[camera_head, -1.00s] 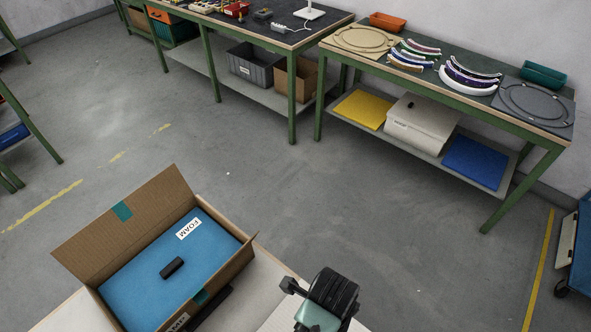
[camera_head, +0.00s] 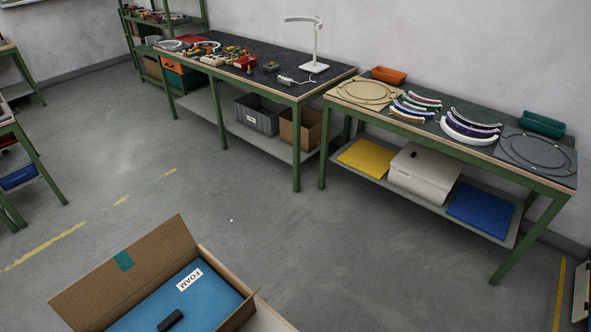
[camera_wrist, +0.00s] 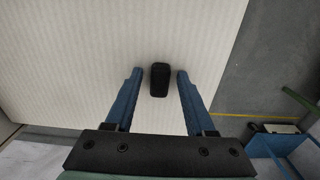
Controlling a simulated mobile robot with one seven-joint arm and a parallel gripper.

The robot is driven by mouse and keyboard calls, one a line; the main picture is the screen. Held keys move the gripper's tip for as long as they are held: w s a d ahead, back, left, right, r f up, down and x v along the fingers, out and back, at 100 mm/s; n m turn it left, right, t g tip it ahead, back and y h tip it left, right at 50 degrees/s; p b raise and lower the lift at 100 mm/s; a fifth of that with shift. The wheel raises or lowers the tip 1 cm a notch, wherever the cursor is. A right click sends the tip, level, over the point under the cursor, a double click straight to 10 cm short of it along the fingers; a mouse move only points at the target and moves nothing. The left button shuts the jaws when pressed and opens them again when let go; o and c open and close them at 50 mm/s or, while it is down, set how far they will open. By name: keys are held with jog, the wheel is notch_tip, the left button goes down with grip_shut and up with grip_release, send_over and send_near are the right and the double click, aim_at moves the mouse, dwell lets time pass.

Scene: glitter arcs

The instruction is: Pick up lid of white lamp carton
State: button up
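In the head view a white carton (camera_head: 424,174) with a label on its front stands on the lower shelf of the right bench, a small dark knob on its lid (camera_head: 428,160). In the wrist view a black knob (camera_wrist: 160,80) stands on a pale ribbed panel (camera_wrist: 85,45). I cannot tell from the views whether this panel is that lid. My gripper (camera_wrist: 159,74) is open, its blue fingers on either side of the knob with a visible gap at each side. My gripper is out of the head view.
An open cardboard box (camera_head: 130,270) with blue foam (camera_head: 205,300) inside is close in front. A yellow panel (camera_head: 365,157) and a blue panel (camera_head: 482,207) flank the carton. The bench (camera_head: 430,126) overhangs the shelf. Floor between is clear.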

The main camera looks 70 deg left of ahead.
grip_shut()
jog(key=shift+r, duration=0.15)
